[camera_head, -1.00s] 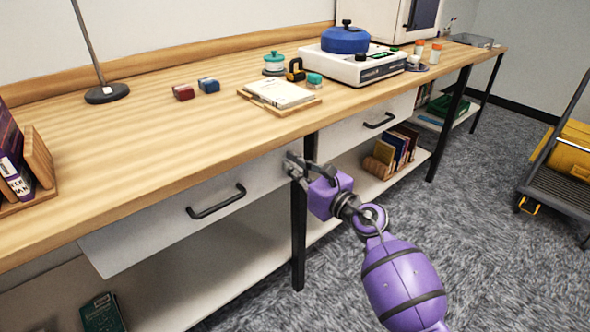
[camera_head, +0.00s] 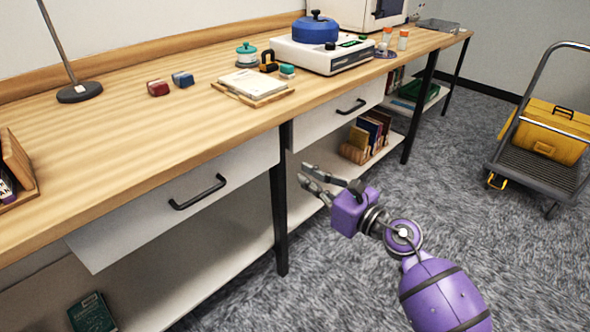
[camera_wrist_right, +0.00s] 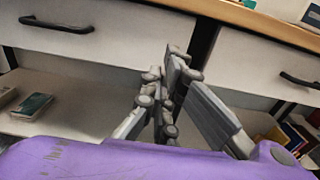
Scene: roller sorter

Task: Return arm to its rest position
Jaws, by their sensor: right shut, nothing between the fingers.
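My right gripper (camera_head: 306,182) is in front of the wooden workbench (camera_head: 120,160), below the height of its top and near a black table leg. Its purple wrist and arm come in from the lower right in the head view. The fingers are shut with nothing between them and touch nothing that I can see. In the right wrist view the grey fingers (camera_wrist_right: 168,92) come together in front of the drawer fronts. My left gripper is not in view.
The left drawer (camera_head: 170,205) stands slightly out. Books (camera_head: 368,135) stand on the lower shelf. A cart (camera_head: 535,170) with a yellow toolbox stands right. Carpet between is free.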

